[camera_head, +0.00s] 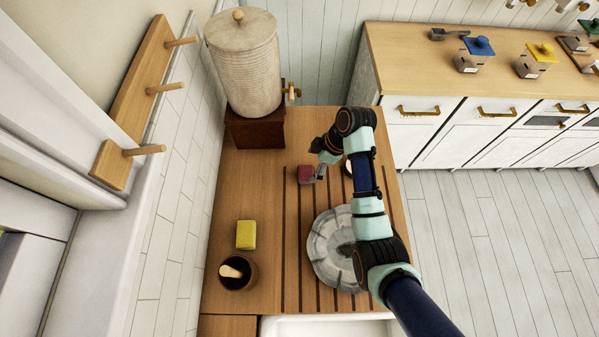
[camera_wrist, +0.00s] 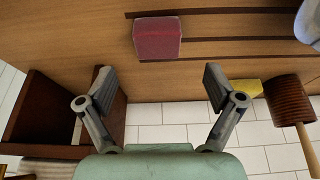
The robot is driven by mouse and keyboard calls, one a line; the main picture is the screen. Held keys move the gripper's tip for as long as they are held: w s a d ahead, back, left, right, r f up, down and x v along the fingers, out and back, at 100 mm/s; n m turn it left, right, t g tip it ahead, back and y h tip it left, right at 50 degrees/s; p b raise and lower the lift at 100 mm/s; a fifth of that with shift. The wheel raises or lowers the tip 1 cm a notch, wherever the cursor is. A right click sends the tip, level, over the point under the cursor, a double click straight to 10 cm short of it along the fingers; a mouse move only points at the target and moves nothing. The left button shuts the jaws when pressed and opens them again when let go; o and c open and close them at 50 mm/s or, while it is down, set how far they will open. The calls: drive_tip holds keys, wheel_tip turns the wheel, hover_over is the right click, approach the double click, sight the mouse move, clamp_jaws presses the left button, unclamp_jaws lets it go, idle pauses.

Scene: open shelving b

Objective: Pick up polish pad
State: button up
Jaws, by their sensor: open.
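A small dark red block-shaped pad (camera_head: 305,174), likely the polish pad, lies on the slatted wooden counter. In the wrist view the red pad (camera_wrist: 157,40) is at the top centre, beyond my fingertips and roughly centred between them. My gripper (camera_head: 319,173) is close beside the pad, to its right in the head view. In the wrist view my gripper (camera_wrist: 158,85) has its fingers spread wide with nothing between them.
A yellow sponge (camera_head: 246,235) and a brown cup (camera_head: 238,273) with a wooden handle stand at the left. A grey round plate (camera_head: 327,238) lies partly under my arm. A large crock (camera_head: 245,68) sits on a dark wooden stand (camera_head: 256,132) behind. A sink (camera_head: 325,326) is in front.

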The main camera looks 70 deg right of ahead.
sight(306, 172)
drive_tip(key=b+x, duration=0.1)
drive_tip(key=x, duration=0.5)
drive_tip(key=shift+d+f, duration=0.1)
drive_tip(key=shift+f, duration=0.35)
drive_tip(key=shift+w, duration=0.1)
drive_tip(key=c, duration=0.9)
